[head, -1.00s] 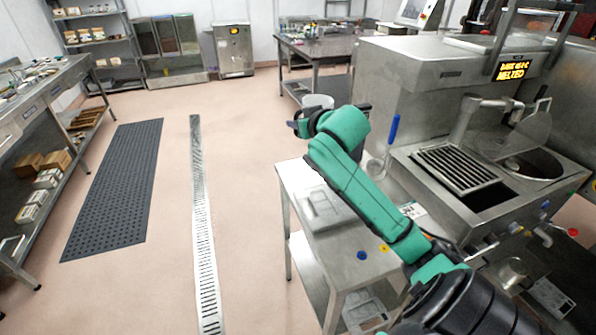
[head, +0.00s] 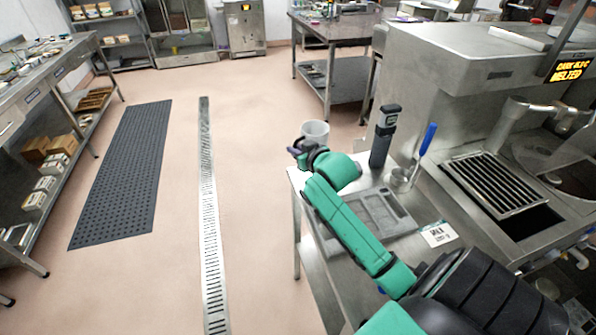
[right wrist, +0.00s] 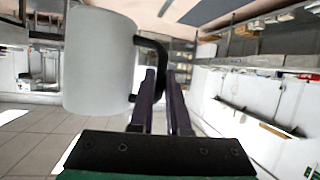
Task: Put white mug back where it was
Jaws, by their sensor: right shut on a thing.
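The white mug (head: 315,132) is held in the air by my right gripper (head: 303,149), just past the far left corner of the steel side table (head: 436,262). In the right wrist view the mug (right wrist: 99,62) is upright, with its dark handle (right wrist: 160,62) toward the fingers. My right gripper (right wrist: 163,105) is shut on this handle. The head view hides the fingertips behind the wrist. My left gripper is in neither view.
On the side table are a grey mould tray (head: 372,217), a dark upright handheld device (head: 384,136), a blue-handled ladle (head: 427,140) and a label card (head: 439,234). The melting machine (head: 440,80) stands right. Open floor lies left, with a drain (head: 209,200) and a black mat (head: 125,175).

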